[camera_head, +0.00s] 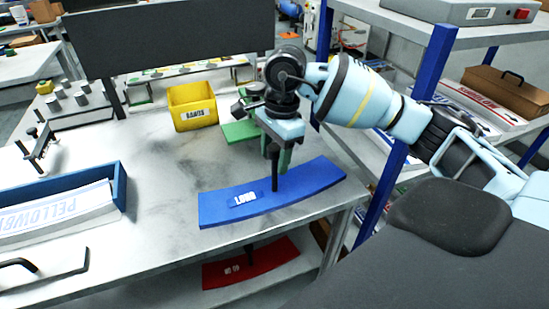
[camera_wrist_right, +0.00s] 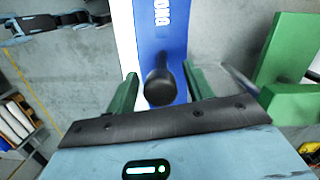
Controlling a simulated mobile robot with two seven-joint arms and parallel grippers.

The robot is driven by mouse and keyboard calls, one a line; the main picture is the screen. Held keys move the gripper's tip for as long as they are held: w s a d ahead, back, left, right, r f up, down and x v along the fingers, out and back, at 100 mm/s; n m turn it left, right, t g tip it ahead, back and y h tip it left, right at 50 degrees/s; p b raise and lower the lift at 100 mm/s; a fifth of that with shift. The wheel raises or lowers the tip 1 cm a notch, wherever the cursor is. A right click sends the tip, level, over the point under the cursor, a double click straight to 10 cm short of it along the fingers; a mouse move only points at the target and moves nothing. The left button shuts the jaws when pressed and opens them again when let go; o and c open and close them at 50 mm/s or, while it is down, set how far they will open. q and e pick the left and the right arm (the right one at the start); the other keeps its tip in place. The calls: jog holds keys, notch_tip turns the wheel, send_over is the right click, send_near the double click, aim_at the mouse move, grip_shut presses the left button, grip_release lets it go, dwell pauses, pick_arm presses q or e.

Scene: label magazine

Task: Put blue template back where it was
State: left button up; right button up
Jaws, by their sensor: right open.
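The blue template (camera_head: 305,188), a curved flat plate with a white "LONG" label, lies on the grey table near its front right edge. Its black upright handle (camera_head: 275,183) rises from the middle. My right gripper (camera_head: 278,160) points down at this handle from above. In the right wrist view the round handle knob (camera_wrist_right: 160,87) sits between the open green fingers, with a gap on each side, and the blue plate (camera_wrist_right: 160,35) lies beyond. My left gripper is not in view.
A red template (camera_head: 250,265) lies on the shelf below the tabletop. A green piece (camera_head: 240,131) and a yellow bin (camera_head: 192,106) stand behind the gripper. A blue tray (camera_head: 122,188) with papers is at the left. A blue shelf post (camera_head: 385,185) rises close on the right.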

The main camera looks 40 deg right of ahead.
jog(key=r, duration=0.3)
jog(key=d+r, duration=0.1)
jog(key=r, duration=0.6)
jog(key=shift+s+d+r, duration=0.1)
jog(key=shift+d+r, duration=0.05)
jog(key=shift+r, duration=0.15)
